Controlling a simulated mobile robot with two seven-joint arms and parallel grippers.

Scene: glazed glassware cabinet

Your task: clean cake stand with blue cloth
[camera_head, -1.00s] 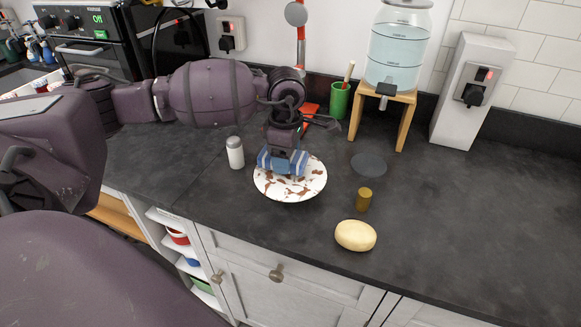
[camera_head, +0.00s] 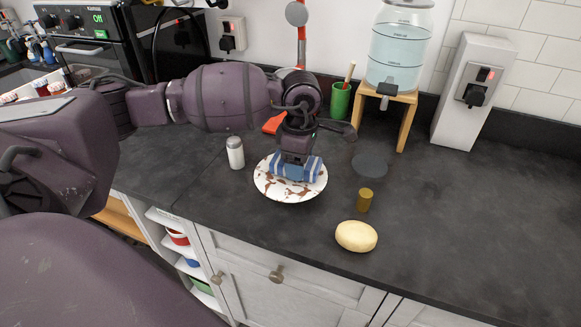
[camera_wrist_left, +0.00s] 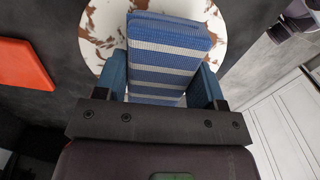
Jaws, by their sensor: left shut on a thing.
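The cake stand (camera_head: 290,190) is a round white plate with brown stains on the dark counter. It also shows in the left wrist view (camera_wrist_left: 101,28). My left gripper (camera_head: 296,160) is over the back of the plate, pointing down and shut on the blue cloth (camera_head: 310,170). The cloth is blue with white stripes; in the left wrist view the cloth (camera_wrist_left: 168,60) sits between the fingers and over the plate. It seems to touch the plate's top. The stand's foot is hidden below the plate. My right gripper is not in view.
A white shaker (camera_head: 235,153) stands left of the plate. A brown cylinder (camera_head: 364,200), a yellow loaf-like object (camera_head: 356,236) and a dark disc (camera_head: 370,165) lie to the right. A water dispenser (camera_head: 400,45) on a wooden stand (camera_head: 403,110) is behind. The right counter is clear.

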